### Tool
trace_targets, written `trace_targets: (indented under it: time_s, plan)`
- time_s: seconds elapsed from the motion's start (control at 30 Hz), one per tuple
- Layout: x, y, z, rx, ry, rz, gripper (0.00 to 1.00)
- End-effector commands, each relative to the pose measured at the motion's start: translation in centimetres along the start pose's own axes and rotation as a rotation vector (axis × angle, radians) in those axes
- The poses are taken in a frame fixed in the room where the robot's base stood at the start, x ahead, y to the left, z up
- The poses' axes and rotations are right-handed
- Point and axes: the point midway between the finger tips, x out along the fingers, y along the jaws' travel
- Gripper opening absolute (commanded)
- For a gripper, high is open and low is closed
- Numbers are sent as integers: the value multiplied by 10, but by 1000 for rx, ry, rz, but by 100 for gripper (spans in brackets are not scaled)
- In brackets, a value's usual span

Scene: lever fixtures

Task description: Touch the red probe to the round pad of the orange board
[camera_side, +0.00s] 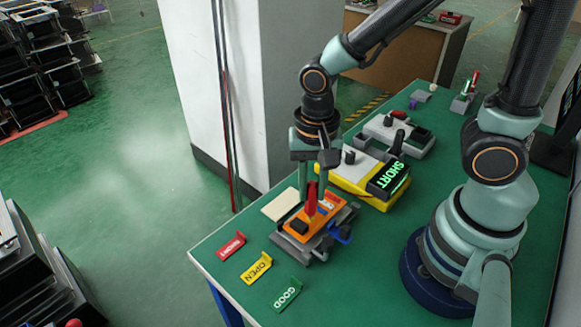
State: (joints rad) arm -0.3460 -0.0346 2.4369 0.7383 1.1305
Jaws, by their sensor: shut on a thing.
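The orange board (297,232) sits in a grey fixture (313,254) near the front of the green table. It carries a dark block and some small parts. My gripper (312,180) points down over the board and is shut on the red probe (311,201). The probe is roughly upright, with its lower end at the board's middle. I cannot tell whether its tip touches the board. The round pad cannot be made out at this size. A yellow meter (353,183) behind the board shows "SHORT" in green on its dark display (389,180).
A red sign (231,246), a yellow "OPEN" sign (257,267) and a green "GOOD" sign (288,293) stand in front of the board. A cream plate (281,205) lies behind left. A blue clamp-like part (342,234) is at the fixture's right. Grey fixtures (398,133) stand farther back.

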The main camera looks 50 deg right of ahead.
Motion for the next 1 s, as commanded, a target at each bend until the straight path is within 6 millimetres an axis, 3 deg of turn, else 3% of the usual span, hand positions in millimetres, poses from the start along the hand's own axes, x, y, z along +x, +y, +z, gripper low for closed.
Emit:
trace_targets:
  time_s: [0.33, 1.0]
  plan:
    - [-1, 1, 0, 0, 0, 1, 0]
    - [-50, 0, 0, 0, 1, -2, 0]
